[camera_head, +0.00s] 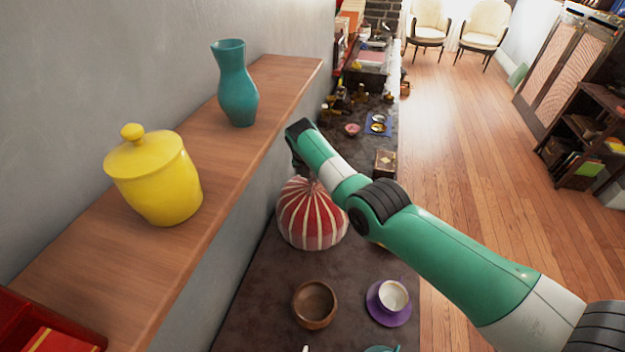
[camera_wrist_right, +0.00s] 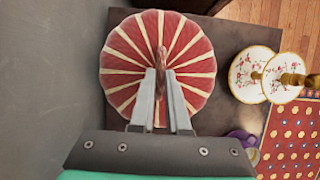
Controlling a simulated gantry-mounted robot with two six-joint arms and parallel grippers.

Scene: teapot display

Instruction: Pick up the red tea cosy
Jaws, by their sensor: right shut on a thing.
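The red tea cosy (camera_head: 311,222), round with cream stripes, is at the dark counter's (camera_head: 265,300) wall side in the head view. In the right wrist view the tea cosy (camera_wrist_right: 125,50) is seen from above, with a small reddish knob at its centre. My right gripper (camera_wrist_right: 162,72) is shut on the tea cosy by this knob, one finger on each side. In the head view my right arm reaches over the cosy and mostly hides the fingers. I cannot tell whether the cosy touches the counter. My left gripper is not in view.
A wooden shelf (camera_head: 235,165) along the wall holds a yellow lidded jar (camera_head: 155,180) and a teal vase (camera_head: 236,88). On the counter are a wooden bowl (camera_head: 315,304) and a purple saucer (camera_head: 389,316) with a cup. A floral tiered stand (camera_wrist_right: 257,75) shows in the wrist view.

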